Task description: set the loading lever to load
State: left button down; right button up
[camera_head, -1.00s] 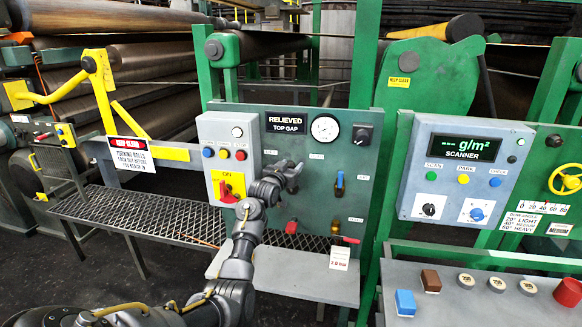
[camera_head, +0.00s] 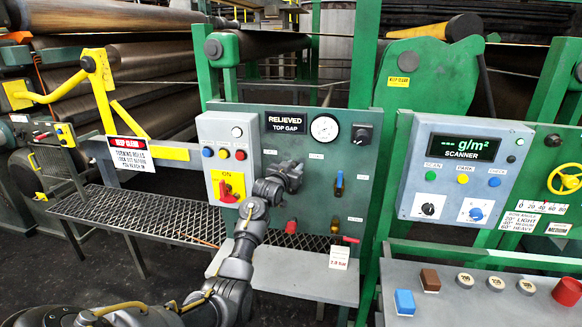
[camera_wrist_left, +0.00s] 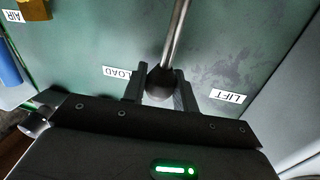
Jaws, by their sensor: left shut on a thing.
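The loading lever shows in the left wrist view as a metal rod with a dark ball knob (camera_wrist_left: 160,82). My left gripper (camera_wrist_left: 161,88) is shut on the knob, one finger on each side. The LOAD label (camera_wrist_left: 117,73) is left of the knob and the LIFT label (camera_wrist_left: 229,96) is to its right, both upside down. The knob is nearer the LOAD label. In the head view my left gripper (camera_head: 290,170) is at the green panel (camera_head: 270,205), below the RELIEVED / TOP GAP display (camera_head: 286,122), and hides the lever. My right gripper is out of view.
A grey box (camera_head: 220,130) with buttons and a red-and-yellow switch (camera_head: 229,187) stands close left of the gripper. A gauge (camera_head: 325,128) is above right. A blue-handled valve (camera_head: 339,186) and a red valve (camera_head: 291,227) are nearby. A grey shelf (camera_head: 300,284) juts out below.

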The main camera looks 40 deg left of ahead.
pick_arm(q)
jog(key=d+m, duration=0.1)
jog(key=m, duration=0.1)
jog(key=w+d, duration=0.1)
jog(key=shift+d+f+m+g, duration=0.3)
jog(key=shift+f+m, duration=0.05)
jog(key=shift+m, duration=0.05)
jog(key=shift+w+d+f+m+g, duration=0.15)
jog(key=shift+w+d+f+m, duration=0.15)
jog(key=shift+d+m, duration=0.3)
jog(key=shift+w+d+f+m+g, duration=0.2)
jog(key=shift+d+f+m, duration=0.25)
jog(key=shift+m, duration=0.25)
jog(key=c, duration=1.1)
grip_release()
jog(key=shift+d, duration=0.1)
jog(key=shift+c, duration=0.2)
jog(key=b+v, duration=0.2)
jog(key=v, duration=0.8)
jog(key=shift+s+d, duration=0.15)
jog(key=shift+s, duration=0.15)
jog(key=shift+f, duration=0.1)
